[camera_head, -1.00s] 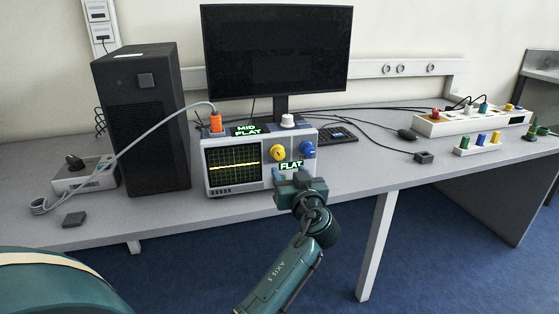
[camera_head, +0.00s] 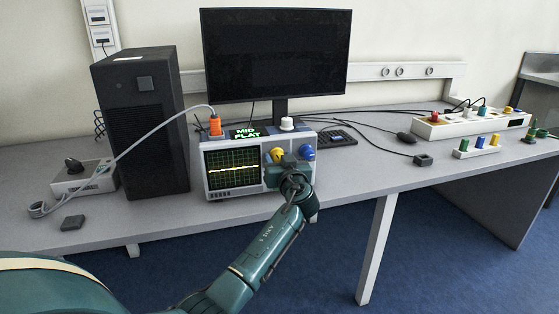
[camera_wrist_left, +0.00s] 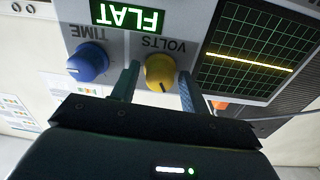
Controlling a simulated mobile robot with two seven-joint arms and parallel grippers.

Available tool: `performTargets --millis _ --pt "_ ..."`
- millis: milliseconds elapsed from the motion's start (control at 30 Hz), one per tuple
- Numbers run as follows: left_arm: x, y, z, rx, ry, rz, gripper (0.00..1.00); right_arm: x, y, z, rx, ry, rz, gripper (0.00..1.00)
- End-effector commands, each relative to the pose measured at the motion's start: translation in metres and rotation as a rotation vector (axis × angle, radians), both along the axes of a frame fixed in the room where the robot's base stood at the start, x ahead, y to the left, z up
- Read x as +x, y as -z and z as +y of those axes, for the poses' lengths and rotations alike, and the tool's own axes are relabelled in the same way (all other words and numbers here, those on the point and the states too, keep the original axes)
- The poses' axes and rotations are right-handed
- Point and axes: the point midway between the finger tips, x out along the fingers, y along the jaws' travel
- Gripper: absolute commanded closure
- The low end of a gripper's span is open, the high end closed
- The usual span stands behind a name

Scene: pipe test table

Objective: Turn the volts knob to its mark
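The oscilloscope (camera_head: 210,178) stands on the table with a green grid screen (camera_head: 232,168) showing a flat yellow trace. Its yellow volts knob (camera_head: 277,153) is partly hidden behind my left gripper (camera_head: 284,166) in the head view. In the left wrist view, upside down, the yellow volts knob (camera_wrist_left: 160,71) lies between the two fingers of my left gripper (camera_wrist_left: 157,82). The fingers are open, one on each side, with a small gap visible. The blue time knob (camera_wrist_left: 88,62) is beside the left finger. A green FLAT sign (camera_wrist_left: 128,16) shows there too. My right gripper is not in view.
A black computer tower (camera_head: 145,125) stands left, a monitor (camera_head: 275,52) behind.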

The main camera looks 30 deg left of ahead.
Motion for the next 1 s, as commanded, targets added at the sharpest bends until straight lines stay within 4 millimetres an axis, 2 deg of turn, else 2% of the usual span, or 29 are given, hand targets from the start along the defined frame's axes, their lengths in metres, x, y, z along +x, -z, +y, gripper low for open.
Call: performTargets --millis 67,433,767,1000 --pt "-0.0001 0.0002 -0.0002 0.000 0.000 0.000 0.62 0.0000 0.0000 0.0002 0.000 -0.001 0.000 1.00" --pt "-0.0002 0.0004 -0.0005 0.000 0.000 0.001 0.92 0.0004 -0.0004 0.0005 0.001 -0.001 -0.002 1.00" --pt "-0.0003 0.0007 -0.0005 0.031 0.000 0.035 0.92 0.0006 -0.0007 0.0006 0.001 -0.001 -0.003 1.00" --pt "-0.0004 0.0007 -0.0004 0.130 0.000 0.144 0.92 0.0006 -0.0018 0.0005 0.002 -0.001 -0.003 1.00"
